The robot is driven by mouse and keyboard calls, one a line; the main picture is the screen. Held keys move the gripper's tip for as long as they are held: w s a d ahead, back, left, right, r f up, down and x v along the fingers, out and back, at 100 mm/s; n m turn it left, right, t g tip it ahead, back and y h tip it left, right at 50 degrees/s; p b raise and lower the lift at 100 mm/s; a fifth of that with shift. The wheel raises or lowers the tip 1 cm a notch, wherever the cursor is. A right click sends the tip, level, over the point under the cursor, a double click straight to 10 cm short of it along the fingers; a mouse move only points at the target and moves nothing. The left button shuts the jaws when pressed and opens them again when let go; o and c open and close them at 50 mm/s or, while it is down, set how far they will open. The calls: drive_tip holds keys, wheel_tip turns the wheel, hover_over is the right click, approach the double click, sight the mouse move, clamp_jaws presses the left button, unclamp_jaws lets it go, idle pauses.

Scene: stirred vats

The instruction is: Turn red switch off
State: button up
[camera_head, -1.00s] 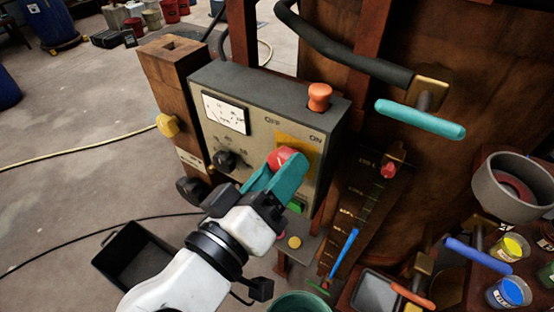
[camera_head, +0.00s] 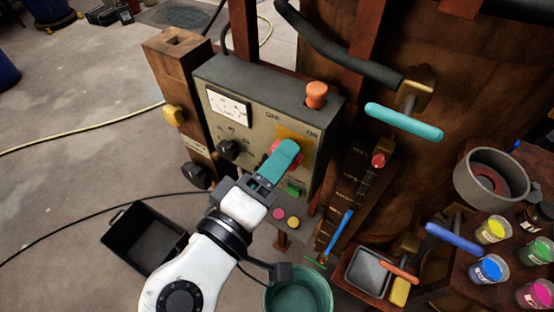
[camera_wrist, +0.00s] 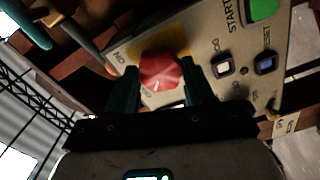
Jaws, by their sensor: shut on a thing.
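The red switch (camera_wrist: 160,70) is a round knob on a yellow plate (camera_wrist: 172,38) on the front of a grey control box. In the wrist view it sits between the two teal fingers of my gripper (camera_wrist: 165,82), which is shut on it. A white mark on the knob's face points down and left, towards small lettering that I cannot read surely. In the head view my gripper (camera_head: 284,155) covers most of the red switch (camera_head: 273,147). OFF and ON are printed on the box above the plate.
The control box (camera_head: 222,133) also carries a gauge, a black knob, an orange mushroom button (camera_head: 316,94) and a green button (camera_head: 295,190). A teal-handled lever (camera_head: 403,121) stands out to the right. A black bin (camera_head: 120,232) and a green bucket (camera_head: 298,283) are below.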

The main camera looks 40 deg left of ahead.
drive_tip(key=o, duration=1)
drive_tip(key=shift+o, duration=0.2)
drive_tip(key=b+v, duration=0.2)
drive_tip(key=v, duration=0.9)
drive_tip(key=shift+w+a+f, duration=0.1)
